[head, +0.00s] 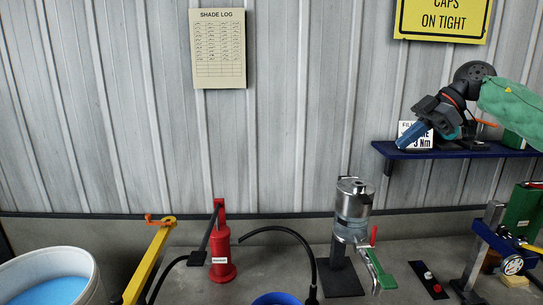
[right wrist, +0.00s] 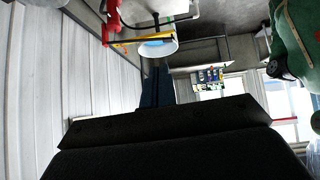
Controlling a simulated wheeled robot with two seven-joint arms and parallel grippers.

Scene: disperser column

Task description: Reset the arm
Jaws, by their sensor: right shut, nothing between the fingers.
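My right gripper (head: 404,143) is in front of the wall at the upper right, with its arm in a green sleeve coming in from the right edge. Its blue fingers point down and left, shut together and empty. They overlap a small white card (head: 420,142) and the blue shelf in the picture; I see no grip on either. The right wrist view also shows the blue fingers closed (right wrist: 157,78), with nothing between them. My left gripper is not in view.
A blue shelf (head: 383,149) runs along the wall close to my right gripper. A red pump (head: 222,250), a yellow bar (head: 146,268) and a white tub of blue liquid (head: 93,275) stand left. A clamp-like stand (head: 470,272) is at right. Open air lies left of the gripper.

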